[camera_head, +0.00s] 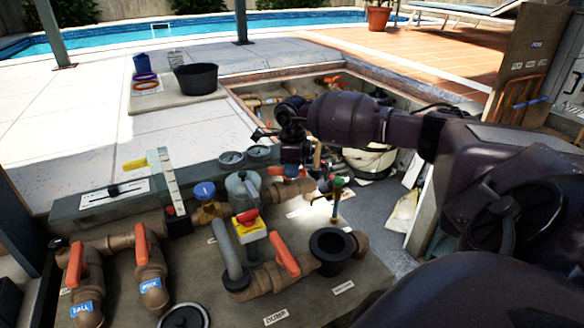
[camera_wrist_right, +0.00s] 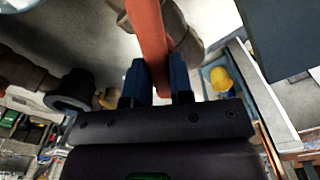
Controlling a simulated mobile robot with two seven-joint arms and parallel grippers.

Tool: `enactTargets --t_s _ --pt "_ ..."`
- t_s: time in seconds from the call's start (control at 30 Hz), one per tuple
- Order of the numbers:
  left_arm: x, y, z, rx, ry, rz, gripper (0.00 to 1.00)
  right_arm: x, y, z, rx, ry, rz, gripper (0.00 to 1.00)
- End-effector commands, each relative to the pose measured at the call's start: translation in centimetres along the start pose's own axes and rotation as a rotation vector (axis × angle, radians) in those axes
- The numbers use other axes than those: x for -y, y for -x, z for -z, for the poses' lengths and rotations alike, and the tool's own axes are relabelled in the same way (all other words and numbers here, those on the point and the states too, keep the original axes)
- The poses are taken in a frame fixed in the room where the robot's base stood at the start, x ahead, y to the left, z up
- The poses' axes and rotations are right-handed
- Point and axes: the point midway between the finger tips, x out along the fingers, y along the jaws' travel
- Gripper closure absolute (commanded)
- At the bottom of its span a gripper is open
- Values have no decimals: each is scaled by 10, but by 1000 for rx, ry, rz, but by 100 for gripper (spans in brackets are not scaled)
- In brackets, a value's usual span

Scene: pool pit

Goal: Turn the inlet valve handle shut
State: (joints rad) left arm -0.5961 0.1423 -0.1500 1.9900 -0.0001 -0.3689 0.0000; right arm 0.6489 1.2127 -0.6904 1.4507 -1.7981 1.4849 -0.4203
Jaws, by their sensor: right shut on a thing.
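My right arm reaches in from the right in the head view, and its gripper (camera_head: 300,152) is low over the pipework in the pit. In the right wrist view my right gripper (camera_wrist_right: 158,78) has its two blue fingers on either side of a long orange valve handle (camera_wrist_right: 150,35), shut on it. The handle runs up from between the fingers beside a brown pipe. In the head view an orange handle (camera_head: 276,170) shows just below the gripper, partly hidden. No label on the held handle is readable. My left gripper is not in view.
A yellow box with a red knob (camera_head: 249,226), a blue-capped valve (camera_head: 205,192) and a black funnel (camera_head: 330,248) crowd the area. A black bucket (camera_head: 196,78) stands behind.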

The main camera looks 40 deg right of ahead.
Motion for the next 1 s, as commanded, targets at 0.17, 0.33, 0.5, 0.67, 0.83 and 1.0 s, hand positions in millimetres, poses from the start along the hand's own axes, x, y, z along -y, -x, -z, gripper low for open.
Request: enactTargets --t_s 0.17,0.33,0.5,0.67,0.83,1.0 --pt "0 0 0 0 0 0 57 -1 2 0 0 -168 3 100" --pt "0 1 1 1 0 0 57 -4 2 -1 1 -330 3 100" --pt "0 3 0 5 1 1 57 -6 2 -2 1 -491 2 100" --pt "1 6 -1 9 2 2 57 -7 2 -3 1 -640 2 100" --pt "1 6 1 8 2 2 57 -9 2 -4 3 -781 2 100" --pt "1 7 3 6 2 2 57 -10 2 -5 3 -892 2 100"
